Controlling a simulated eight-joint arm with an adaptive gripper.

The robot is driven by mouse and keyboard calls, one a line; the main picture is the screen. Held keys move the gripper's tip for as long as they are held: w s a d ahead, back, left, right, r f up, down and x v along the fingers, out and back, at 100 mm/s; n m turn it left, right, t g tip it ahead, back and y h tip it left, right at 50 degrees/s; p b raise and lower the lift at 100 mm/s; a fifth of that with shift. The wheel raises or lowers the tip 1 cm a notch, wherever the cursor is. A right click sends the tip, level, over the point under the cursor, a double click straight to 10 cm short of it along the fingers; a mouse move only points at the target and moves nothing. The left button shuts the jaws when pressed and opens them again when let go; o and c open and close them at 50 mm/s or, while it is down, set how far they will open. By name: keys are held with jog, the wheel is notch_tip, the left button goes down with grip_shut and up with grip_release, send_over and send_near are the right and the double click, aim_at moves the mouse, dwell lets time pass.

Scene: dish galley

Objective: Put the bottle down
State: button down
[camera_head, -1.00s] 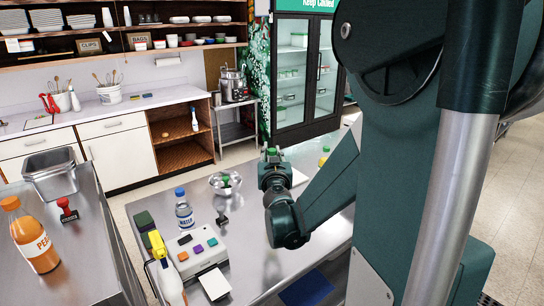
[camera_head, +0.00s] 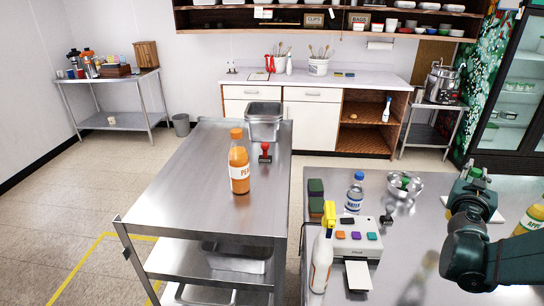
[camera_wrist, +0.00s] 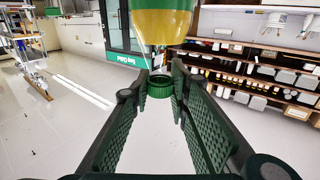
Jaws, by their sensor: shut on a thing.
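My gripper (camera_head: 473,180) is at the right of the head view, over the steel table (camera_head: 395,272), right of a metal bowl (camera_head: 410,190). In the wrist view, the gripper (camera_wrist: 159,84) is shut around the green cap (camera_wrist: 159,89) of a bottle with yellow contents (camera_wrist: 161,22). That view is upside down, so the bottle hangs below its cap. In the head view only a bit of green (camera_head: 476,172) shows at the fingertips. The bottle's body and base are hidden there, so I cannot tell whether it touches the surface.
A white board (camera_head: 496,216) lies beside the gripper. Another yellow bottle (camera_head: 530,220) stands at the right edge, partly behind my arm. A water bottle (camera_head: 355,193), a spray bottle (camera_head: 322,262) and a boxy device (camera_head: 352,238) stand left. An orange bottle (camera_head: 239,168) stands on the cart (camera_head: 190,195).

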jog(key=shift+r, duration=0.1)
notch_tip(320, 180, up, 27)
jog(key=w+a+n+t+y+p, duration=0.1)
jog(key=w+a+n+y+p, duration=0.3)
jog(key=a, duration=1.1)
jog(key=w+a+m+t+y+p, duration=0.1)
jog(key=w+a, duration=0.6)
jog(key=a, duration=0.9)
jog(key=w+a+n+t+y+p, duration=0.1)
jog(key=w+a+n+y+p, duration=0.3)
jog(key=a, duration=1.1)
jog(key=s+a+n+y+p, duration=0.15)
jog(key=s+a, duration=0.35)
jog(key=a, duration=1.1)
jog(key=s+a+n+y+p, duration=0.1)
jog(key=s+a+y+p, duration=0.25)
jog(key=a, duration=1.35)
jog(key=s+a+n+y+p, duration=0.15)
jog(key=s+a, duration=0.35)
jog(key=a, duration=1.1)
jog(key=shift+m+g, duration=0.3)
jog(key=shift+g, duration=0.1)
jog(key=shift+s+f, duration=0.15)
jog(key=shift+f, duration=1.25)
jog(key=shift+s+f, duration=0.1)
jog(key=shift+f, duration=1.25)
